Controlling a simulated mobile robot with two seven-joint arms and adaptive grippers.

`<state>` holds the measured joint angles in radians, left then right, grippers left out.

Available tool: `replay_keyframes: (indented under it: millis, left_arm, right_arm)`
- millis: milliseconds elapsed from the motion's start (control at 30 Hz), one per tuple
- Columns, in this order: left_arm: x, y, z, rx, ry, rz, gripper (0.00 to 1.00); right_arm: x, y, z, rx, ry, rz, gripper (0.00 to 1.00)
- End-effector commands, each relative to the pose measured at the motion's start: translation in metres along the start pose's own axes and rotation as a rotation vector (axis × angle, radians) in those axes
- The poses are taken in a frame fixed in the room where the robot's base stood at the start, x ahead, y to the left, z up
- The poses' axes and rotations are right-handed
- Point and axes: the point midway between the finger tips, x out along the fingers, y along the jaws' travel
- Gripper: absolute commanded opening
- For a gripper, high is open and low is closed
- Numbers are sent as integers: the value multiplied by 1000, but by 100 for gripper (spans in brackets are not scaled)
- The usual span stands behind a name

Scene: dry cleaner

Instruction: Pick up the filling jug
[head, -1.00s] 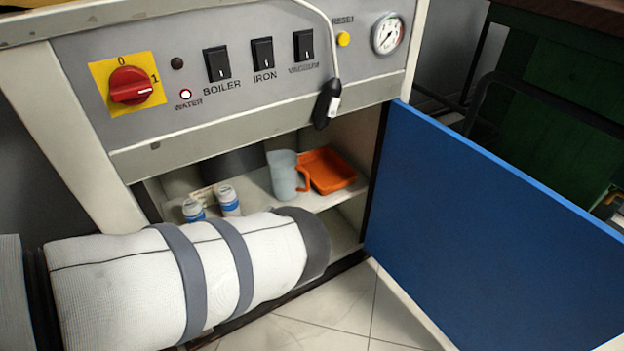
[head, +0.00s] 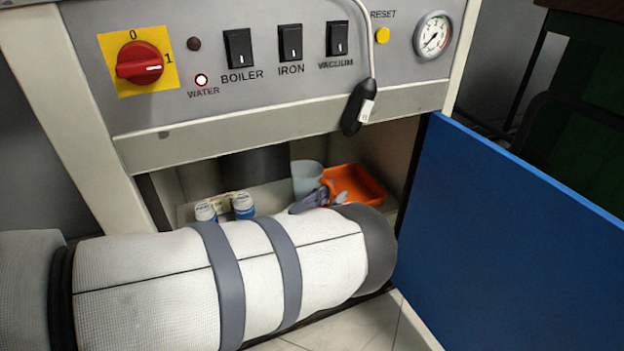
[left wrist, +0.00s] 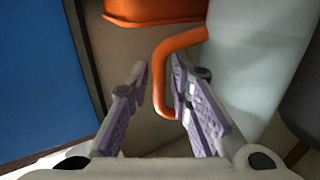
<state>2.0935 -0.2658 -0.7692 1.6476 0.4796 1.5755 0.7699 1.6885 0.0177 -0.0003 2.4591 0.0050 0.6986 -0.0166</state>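The filling jug (head: 306,174) is pale blue-grey and stands upright on the cabinet shelf. Its orange handle (left wrist: 162,80) shows in the left wrist view, with the jug's body (left wrist: 252,60) to the right. My left gripper (left wrist: 158,72) is open, with one finger on each side of the handle's upright part. I cannot tell whether a finger touches it. In the head view my left gripper (head: 316,197) shows just in front of the jug, and my arm hides the jug's lower part. My right gripper is not in view.
An orange tray (head: 362,188) lies right of the jug. Two small white-and-blue containers (head: 243,204) stand to its left. The open blue door (head: 500,235) bounds the right side. The control panel (head: 200,115) overhangs the opening, with a black switch (head: 356,108) hanging on a cable.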

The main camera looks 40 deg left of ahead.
Motion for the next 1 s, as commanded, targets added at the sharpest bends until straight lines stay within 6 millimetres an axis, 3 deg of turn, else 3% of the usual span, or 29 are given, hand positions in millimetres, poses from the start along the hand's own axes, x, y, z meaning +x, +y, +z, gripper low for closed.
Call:
replay_keyframes:
  millis: [33, 100, 133, 600, 1000]
  left_arm:
    - [0, 0, 0, 0, 0, 0, 19]
    - [0, 0, 0, 0, 0, 0, 3]
    - [0, 0, 0, 0, 0, -1, 0]
    - [-1, 0, -5, 1, 1, -1, 0]
    - [0, -1, -56, 0, 7, -2, 0]
  right_arm:
    - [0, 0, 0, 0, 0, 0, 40]
    - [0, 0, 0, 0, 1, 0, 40]
    - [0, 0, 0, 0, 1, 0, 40]
    - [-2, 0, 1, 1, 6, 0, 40]
    - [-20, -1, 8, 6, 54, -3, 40]
